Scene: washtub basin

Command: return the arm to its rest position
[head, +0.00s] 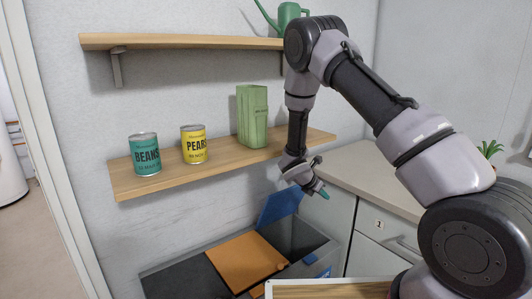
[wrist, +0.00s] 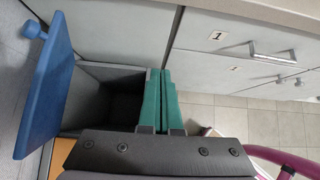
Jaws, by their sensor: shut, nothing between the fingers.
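My gripper (head: 323,193) hangs at the end of my bent arm, in front of the counter and above the open bin compartment, pointing down and to the right in the head view. In the wrist view its two teal fingers (wrist: 161,100) lie together, shut with nothing between them. My arm comes from the lower right, rises to an elbow in front of the upper shelf, then drops to the gripper.
A lower shelf (head: 125,183) holds a beans can (head: 145,155), a pears can (head: 193,145) and a green carton (head: 252,116). An upper shelf (head: 180,42) bears a green watering can (head: 289,14). Below, a bin's blue lid (head: 279,206) stands open; its orange lid (head: 245,261) is shut.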

